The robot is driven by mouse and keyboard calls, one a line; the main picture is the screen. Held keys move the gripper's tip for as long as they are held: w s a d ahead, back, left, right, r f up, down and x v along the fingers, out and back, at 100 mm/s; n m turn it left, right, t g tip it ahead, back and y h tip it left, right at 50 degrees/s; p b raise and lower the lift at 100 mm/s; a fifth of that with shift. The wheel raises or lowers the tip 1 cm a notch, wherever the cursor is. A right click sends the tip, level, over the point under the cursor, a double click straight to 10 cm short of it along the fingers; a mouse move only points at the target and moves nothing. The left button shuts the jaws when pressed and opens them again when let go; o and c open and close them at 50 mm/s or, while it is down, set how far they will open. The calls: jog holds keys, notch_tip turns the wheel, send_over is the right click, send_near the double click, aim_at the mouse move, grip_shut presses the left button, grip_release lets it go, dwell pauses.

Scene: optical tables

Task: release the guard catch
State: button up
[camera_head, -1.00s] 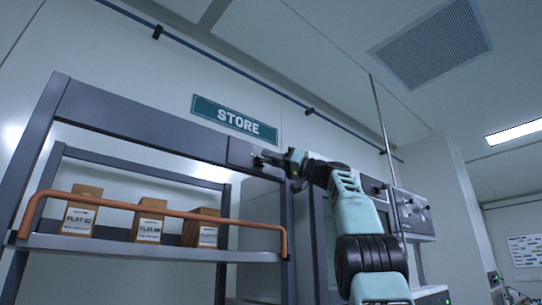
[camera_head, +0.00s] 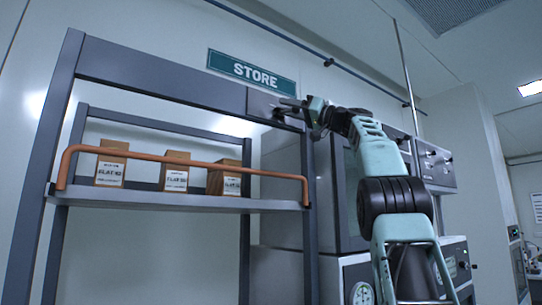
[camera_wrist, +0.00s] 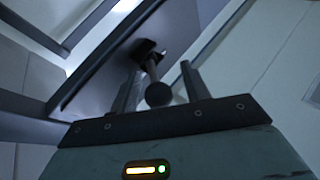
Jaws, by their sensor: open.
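The guard catch appears as a short lever with a dark round knob (camera_wrist: 158,95), coming out of a dark opening in a grey plate (camera_wrist: 120,65) in the wrist view. My gripper (camera_wrist: 160,88) is open, with one finger on each side of the knob. Contact between fingers and knob cannot be made out. In the head view my gripper (camera_head: 288,106) is at the plate (camera_head: 262,103) on the upper right of the shelf frame. The orange guard bar (camera_head: 180,160) lies across the front of the shelf, in front of the boxes.
Three brown labelled boxes, left (camera_head: 111,164), middle (camera_head: 174,172) and right (camera_head: 224,179), stand on the shelf (camera_head: 150,199). A STORE sign (camera_head: 252,70) hangs above. Grey equipment with dials (camera_head: 434,162) stands right of the shelf, behind my arm.

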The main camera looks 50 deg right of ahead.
jog(key=m+h+b, duration=0.1)
jog(key=h, duration=0.1)
jog(key=a+m+t+h+b, duration=0.1)
jog(key=m+h, duration=0.1)
jog(key=h, duration=0.1)
jog(key=a+m+h+b, duration=0.1)
jog(key=h, duration=0.2)
jog(key=shift+f+b, duration=0.1)
jog(key=shift+b, duration=0.25)
jog(key=h, duration=0.1)
jog(key=m+h, duration=0.2)
jog(key=h, duration=0.1)
jog(key=shift+a+r, duration=0.2)
jog(key=shift+a, duration=0.1)
jog(key=m+h+p, duration=0.1)
jog(key=m+g+h+p, duration=0.1)
jog(key=h, duration=0.1)
jog(key=h+p, duration=0.1)
jog(key=p, duration=0.1)
jog(key=shift+w+a+r+m+g+h, duration=0.25)
jog(key=shift+w+a+m+g+h, duration=0.05)
jog(key=shift+m+h, duration=0.1)
jog(key=h+p, duration=0.1)
jog(key=m+g+h+p, duration=0.1)
jog(key=p, duration=0.1)
jog(key=m+g+h+p, duration=0.1)
jog(key=p, duration=0.1)
jog(key=shift+w+a+f+h, duration=0.15)
jog(key=shift+w+a+h, duration=0.1)
jog(key=shift+h, duration=0.05)
